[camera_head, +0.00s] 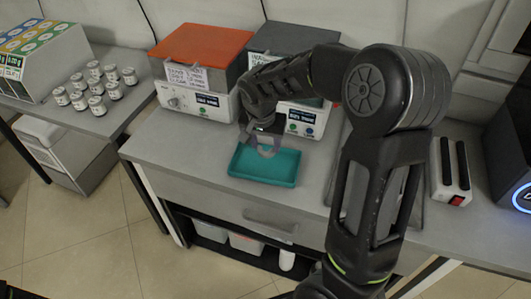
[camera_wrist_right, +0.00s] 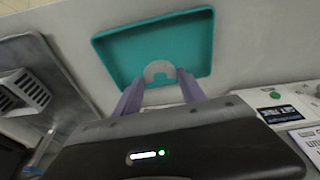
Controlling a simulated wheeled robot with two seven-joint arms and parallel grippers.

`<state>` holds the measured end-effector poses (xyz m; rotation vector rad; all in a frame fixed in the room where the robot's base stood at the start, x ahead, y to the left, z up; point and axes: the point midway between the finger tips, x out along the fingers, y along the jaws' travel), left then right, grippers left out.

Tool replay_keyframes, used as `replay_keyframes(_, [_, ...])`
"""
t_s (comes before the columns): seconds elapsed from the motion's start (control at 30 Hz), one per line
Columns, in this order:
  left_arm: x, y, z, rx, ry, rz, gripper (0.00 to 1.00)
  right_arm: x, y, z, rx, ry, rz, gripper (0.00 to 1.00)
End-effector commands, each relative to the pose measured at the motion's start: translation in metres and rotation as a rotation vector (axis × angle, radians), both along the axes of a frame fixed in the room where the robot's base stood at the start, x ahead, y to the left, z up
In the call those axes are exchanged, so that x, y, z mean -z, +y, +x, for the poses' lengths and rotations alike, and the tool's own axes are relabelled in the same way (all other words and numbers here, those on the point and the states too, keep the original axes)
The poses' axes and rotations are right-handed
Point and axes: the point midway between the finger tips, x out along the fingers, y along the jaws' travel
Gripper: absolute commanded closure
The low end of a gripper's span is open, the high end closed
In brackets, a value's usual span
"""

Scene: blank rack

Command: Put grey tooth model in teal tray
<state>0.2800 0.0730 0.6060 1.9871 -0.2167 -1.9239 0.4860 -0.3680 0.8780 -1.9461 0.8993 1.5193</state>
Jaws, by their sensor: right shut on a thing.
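The teal tray (camera_head: 262,167) lies on the grey bench top in the head view and fills the upper middle of the right wrist view (camera_wrist_right: 190,28). My right gripper (camera_head: 266,148) is over the tray, pointing down. In the right wrist view its fingers (camera_wrist_right: 160,82) are shut on the grey tooth model (camera_wrist_right: 159,70), a small pale arch-shaped piece. The tooth model appears over the near part of the tray; whether it touches the tray floor I cannot tell. My left gripper is not in view.
Two box-shaped devices, one with an orange lid (camera_head: 201,45) and one with a dark lid (camera_head: 292,38), stand behind the tray. Several small jars (camera_head: 96,88) stand on the left table. A white device with dark slots (camera_head: 451,170) is at the right. Bench left of the tray is clear.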

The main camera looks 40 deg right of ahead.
Motion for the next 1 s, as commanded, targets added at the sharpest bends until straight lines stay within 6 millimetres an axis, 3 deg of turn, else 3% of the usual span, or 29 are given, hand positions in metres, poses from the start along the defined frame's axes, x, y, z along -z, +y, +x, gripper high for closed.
replay_keyframes(0.33, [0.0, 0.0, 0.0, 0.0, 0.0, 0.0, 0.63, 0.005, 0.0, 0.0, 0.0, 0.0, 0.0, 0.78])
replay_keyframes(0.63, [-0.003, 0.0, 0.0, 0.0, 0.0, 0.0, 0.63, 0.039, 0.0, 0.0, -0.002, 0.001, 0.0, 0.78])
replay_keyframes(1.0, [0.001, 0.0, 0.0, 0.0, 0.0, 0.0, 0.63, 0.044, 0.0, 0.0, -0.001, -0.001, 0.0, 0.78])
